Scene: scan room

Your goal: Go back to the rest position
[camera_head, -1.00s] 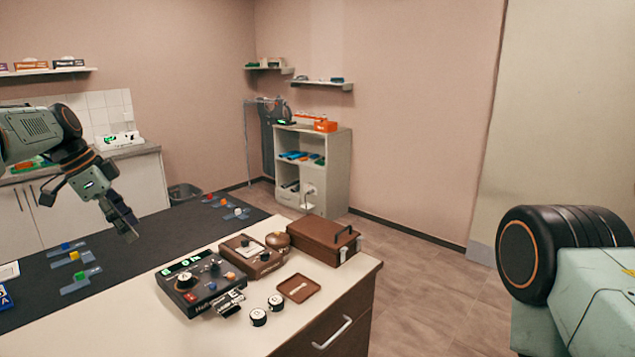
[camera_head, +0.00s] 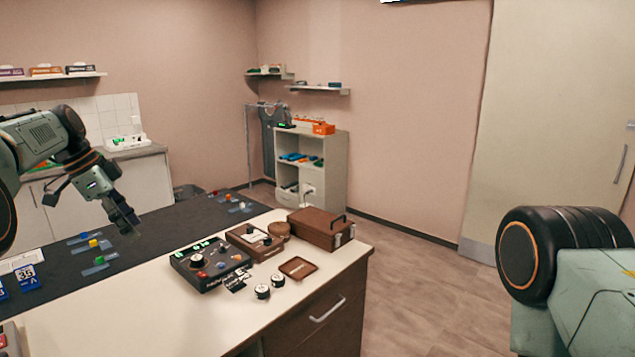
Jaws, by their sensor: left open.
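My left gripper (camera_head: 124,224) is in the camera head view at the left, pointing down above the dark mat (camera_head: 165,230) on the table. It is open and holds nothing that I can see. My right arm shows only as a large dark joint and pale green link at the right edge; its gripper is outside the view.
The white table (camera_head: 150,320) carries a black control box (camera_head: 209,264), a brown device (camera_head: 256,241), a brown case (camera_head: 320,228), a small brown tray (camera_head: 298,268) and two round knobs. Small coloured blocks lie on the mat. Open floor (camera_head: 420,290) is at the right.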

